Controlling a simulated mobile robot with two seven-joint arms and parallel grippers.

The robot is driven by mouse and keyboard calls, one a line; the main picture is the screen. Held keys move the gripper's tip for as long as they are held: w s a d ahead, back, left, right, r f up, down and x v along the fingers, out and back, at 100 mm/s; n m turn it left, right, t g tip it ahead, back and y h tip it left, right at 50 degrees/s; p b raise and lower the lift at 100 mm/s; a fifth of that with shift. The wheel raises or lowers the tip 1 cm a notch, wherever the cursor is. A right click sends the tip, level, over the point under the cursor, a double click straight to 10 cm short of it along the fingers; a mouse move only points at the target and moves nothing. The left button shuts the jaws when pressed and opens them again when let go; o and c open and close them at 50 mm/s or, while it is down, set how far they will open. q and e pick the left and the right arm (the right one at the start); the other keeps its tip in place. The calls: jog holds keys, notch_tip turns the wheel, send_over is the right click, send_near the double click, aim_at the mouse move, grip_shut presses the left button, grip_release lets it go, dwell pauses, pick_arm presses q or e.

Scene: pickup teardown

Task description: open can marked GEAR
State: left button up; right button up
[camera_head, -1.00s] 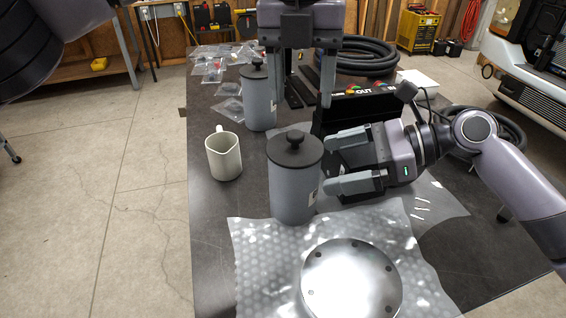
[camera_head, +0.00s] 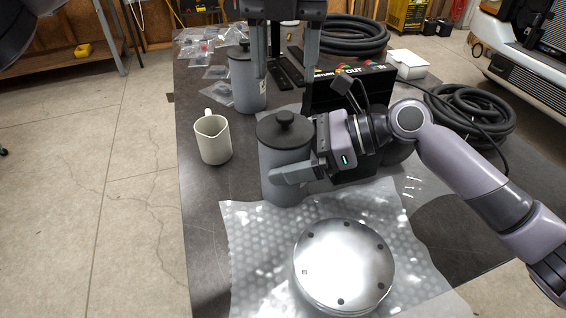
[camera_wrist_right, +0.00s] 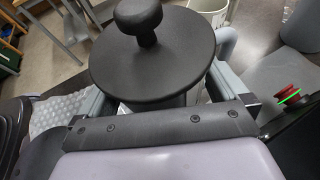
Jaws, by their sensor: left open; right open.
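A grey can (camera_head: 283,160) with a dark knobbed lid (camera_head: 285,129) stands upright near the bubble wrap. No GEAR mark is readable on it from here. My right gripper (camera_head: 285,168) is open with its fingers on either side of this can, below the lid. In the right wrist view the lid (camera_wrist_right: 152,55) fills the middle between the two fingers. A second grey can (camera_head: 247,82) with a similar lid stands farther back, with a small unreadable label. My left gripper (camera_head: 287,72) is open and empty, pointing down above the table behind the nearer can.
A round metal plate (camera_head: 344,266) lies on bubble wrap (camera_head: 258,262) in front. A black box marked OUT (camera_head: 350,85) stands behind my right gripper. Black hoses (camera_head: 470,115) lie at right.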

aim_at(283, 116)
jog(key=c, duration=1)
pick_arm(q)
jog(key=o, duration=0.3)
pick_arm(e)
jog(key=shift+c, duration=0.9)
pick_arm(q)
jog(key=o, duration=0.5)
jog(key=shift+s+a+r+m, duration=0.15)
jog(key=shift+s+a+m, duration=0.1)
jog(key=shift+s+m, duration=0.3)
jog(key=f+m+t, duration=0.1)
jog(key=f, duration=0.2)
jog(key=f+m+t+h, duration=0.1)
jog(key=f, duration=0.1)
jog(key=f+m, duration=0.1)
jog(key=f, duration=0.2)
jog(key=shift+w+f+m+t+h, duration=0.25)
jog(key=shift+w+f+t+h, duration=0.05)
jog(key=shift+f+t+h, duration=0.1)
jog(key=shift+r, duration=0.1)
jog(key=c, duration=0.8)
